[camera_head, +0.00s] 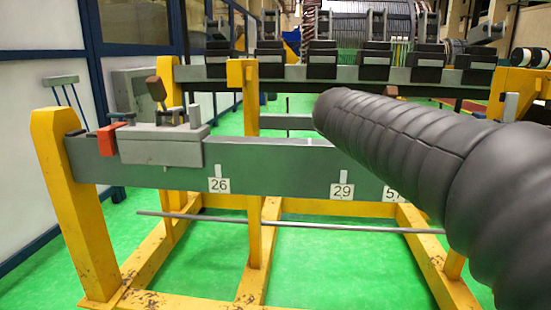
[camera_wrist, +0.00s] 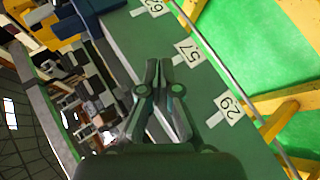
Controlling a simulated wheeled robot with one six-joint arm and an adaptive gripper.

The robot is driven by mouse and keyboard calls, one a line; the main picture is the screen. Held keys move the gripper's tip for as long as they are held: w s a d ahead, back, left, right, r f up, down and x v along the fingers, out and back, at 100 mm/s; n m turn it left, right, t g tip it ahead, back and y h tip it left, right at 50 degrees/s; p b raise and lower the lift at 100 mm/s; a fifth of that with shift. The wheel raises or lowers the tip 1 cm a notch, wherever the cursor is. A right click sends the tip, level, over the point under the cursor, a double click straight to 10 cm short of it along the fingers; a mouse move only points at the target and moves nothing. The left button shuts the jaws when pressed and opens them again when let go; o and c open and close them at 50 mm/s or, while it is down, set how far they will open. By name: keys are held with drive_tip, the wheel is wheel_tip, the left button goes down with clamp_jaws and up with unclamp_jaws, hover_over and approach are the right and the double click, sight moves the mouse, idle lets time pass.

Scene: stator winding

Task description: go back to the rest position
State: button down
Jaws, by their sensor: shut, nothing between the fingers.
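My gripper (camera_wrist: 159,66) shows in the wrist view with its two dark fingers together and nothing between them. It is over the green-grey beam of the frame, near the number label 57 (camera_wrist: 188,52). I cannot tell the exact height above the beam. In the head view my dark ribbed arm reaches in from the right and hides the right part of the beam (camera_head: 275,170). My gripper does not show there.
The yellow frame (camera_head: 80,220) stands on a green floor (camera_head: 340,262). A grey clamp block (camera_head: 160,147) with a red piece (camera_head: 110,137) sits at the beam's left end. A thin rod (camera_head: 290,223) runs low in front. Dark blocks (camera_head: 322,58) line the rear beam.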

drive_tip(key=s+a+f+m+y+p, duration=0.1)
drive_tip(key=s+a+f+y, duration=0.3)
drive_tip(key=s+f, duration=0.5)
drive_tip(key=s+a+f+m+y+p, duration=0.2)
drive_tip(key=s+a+f+y, duration=0.3)
drive_tip(key=s+f, duration=0.4)
drive_tip(key=s+m, duration=0.1)
drive_tip(key=s, duration=0.4)
drive_tip(key=shift+s+f+g+y, duration=0.15)
drive_tip(key=shift+f+g+y, duration=0.1)
drive_tip(key=shift+g+y, duration=0.05)
drive_tip(key=shift+a, duration=0.1)
